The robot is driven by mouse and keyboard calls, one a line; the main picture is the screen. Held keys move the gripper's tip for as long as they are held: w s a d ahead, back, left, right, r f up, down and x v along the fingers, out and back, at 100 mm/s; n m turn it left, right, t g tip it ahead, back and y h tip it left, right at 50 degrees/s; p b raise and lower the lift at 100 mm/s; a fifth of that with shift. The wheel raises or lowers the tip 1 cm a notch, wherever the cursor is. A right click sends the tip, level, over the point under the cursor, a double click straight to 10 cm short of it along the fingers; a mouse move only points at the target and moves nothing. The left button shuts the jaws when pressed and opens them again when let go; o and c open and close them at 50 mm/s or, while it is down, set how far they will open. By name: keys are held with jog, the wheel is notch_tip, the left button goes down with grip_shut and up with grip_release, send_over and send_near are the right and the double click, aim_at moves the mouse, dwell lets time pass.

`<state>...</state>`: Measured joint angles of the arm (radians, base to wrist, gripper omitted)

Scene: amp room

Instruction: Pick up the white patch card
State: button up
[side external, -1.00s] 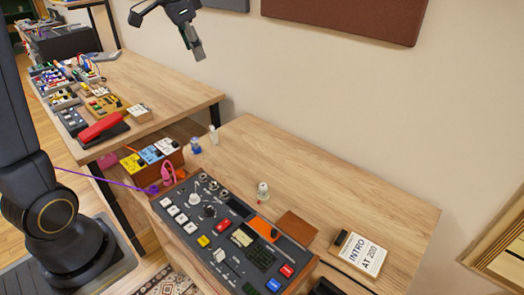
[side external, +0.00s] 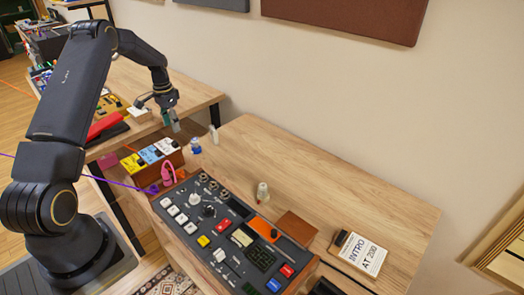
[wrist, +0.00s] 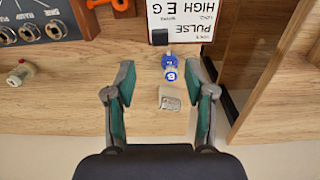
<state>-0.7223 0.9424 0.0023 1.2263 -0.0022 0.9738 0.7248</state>
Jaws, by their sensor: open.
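A white card lettered INTRO AT 200 (side external: 362,255) lies at the right end of the near desk in the side view, a small dark block beside it. The wrist view shows another white lettered panel, reading PULSE and HIGH E G (wrist: 185,20), at its top edge. I cannot match it surely in the side view. A small off-white item (wrist: 171,99) lies in line with the gap between my fingers, with a blue-and-white bottle (wrist: 169,70) just beyond it. My gripper (side external: 176,125) is open and empty, above the near desk's left end.
A small pale bottle (side external: 262,192) stands behind the console. Bare desktop runs along the wall. A gap beside the desk shows in the wrist view.

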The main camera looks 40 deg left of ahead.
aim_at(166, 143)
notch_tip(166, 143, down, 8)
jog(key=shift+f, duration=0.1)
dwell(0.4)
jog(key=shift+c, duration=0.3)
grip_shut()
